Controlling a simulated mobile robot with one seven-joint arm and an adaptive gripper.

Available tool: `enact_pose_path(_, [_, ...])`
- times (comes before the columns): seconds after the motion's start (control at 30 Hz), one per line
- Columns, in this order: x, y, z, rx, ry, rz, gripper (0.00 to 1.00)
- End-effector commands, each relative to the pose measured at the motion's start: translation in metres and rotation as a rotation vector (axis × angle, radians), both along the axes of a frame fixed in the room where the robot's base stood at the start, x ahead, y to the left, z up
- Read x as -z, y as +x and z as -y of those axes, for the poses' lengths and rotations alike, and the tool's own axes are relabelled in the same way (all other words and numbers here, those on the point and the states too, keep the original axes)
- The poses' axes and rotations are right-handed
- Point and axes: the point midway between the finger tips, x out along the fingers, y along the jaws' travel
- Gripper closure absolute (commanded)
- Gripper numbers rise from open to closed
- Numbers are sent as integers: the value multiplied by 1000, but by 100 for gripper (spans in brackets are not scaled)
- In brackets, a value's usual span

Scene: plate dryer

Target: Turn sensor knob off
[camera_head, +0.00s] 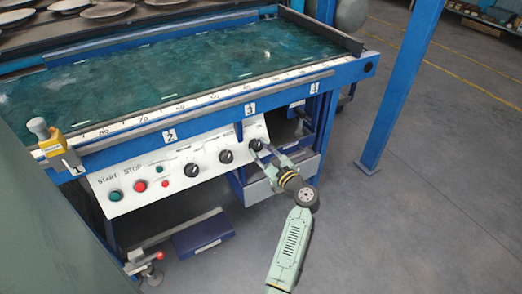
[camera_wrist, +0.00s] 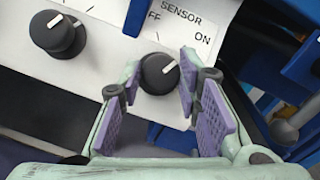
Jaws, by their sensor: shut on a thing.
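The sensor knob (camera_wrist: 158,76) is a round black knob on the white control panel (camera_wrist: 110,63). The label SENSOR is above it, with ON to its right and a partly cut-off OFF to its left. Its white pointer line slants to the upper right, toward ON. My gripper (camera_wrist: 162,76) has its purple-padded fingers on both sides of the knob and is shut on it. In the head view, the sensor knob (camera_head: 255,145) is the rightmost on the panel, with my gripper (camera_head: 262,152) at it from the lower right.
Another black knob (camera_wrist: 57,35) is left of my gripper. The panel also has a green start button (camera_head: 115,195), a red stop button (camera_head: 140,186) and more knobs. A blue table frame (camera_head: 215,117) overhangs the panel. A blue post (camera_head: 400,85) stands to the right, with open floor around it.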

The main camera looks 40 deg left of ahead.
Motion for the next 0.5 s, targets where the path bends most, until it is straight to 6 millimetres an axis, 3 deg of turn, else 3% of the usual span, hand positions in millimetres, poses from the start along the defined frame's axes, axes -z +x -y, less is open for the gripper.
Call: enact_pose_path(0.5, [1,4,3,-53,-37,95,97])
